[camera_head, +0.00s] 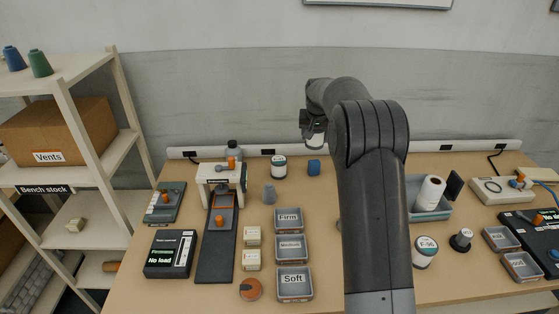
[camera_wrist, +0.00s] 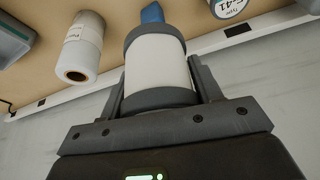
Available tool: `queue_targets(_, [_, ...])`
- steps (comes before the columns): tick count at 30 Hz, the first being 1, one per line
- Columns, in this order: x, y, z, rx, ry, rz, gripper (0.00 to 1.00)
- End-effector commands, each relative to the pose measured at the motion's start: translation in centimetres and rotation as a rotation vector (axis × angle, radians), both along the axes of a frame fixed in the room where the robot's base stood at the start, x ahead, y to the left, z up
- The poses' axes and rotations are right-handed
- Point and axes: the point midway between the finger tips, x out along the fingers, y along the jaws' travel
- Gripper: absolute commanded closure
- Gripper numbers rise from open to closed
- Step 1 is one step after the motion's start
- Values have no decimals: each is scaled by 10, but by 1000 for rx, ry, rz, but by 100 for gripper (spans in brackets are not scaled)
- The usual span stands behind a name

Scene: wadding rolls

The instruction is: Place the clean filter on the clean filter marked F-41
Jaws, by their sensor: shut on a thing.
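My gripper (camera_wrist: 158,68) is shut on a clean filter (camera_wrist: 160,65), a white cylinder with dark grey end caps, with one finger on each side of it. The filter marked F-41 (camera_wrist: 228,7) shows at the top right edge of the wrist view, cut off by the frame and apart from the held filter. A white, dark-banded cylinder (camera_head: 279,167) standing upright at the back of the bench appears to be it; its label is too small to read.
A blue block (camera_head: 314,167) stands right of that cylinder. The Firm tray (camera_head: 288,228) is nearer. A white roll (camera_head: 430,192) stands in a grey tray at right. A filter marked F-96 (camera_head: 425,252) stands nearer the front.

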Motion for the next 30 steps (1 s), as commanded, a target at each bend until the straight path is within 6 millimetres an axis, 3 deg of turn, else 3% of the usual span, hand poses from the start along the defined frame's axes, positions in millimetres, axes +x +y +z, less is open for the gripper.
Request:
queue_targets(8, [17, 23, 5, -2, 0, 3, 68])
queue_targets(21, [54, 106, -51, -3, -1, 4, 68])
queue_targets(30, [61, 121, -66, -3, -1, 1, 68])
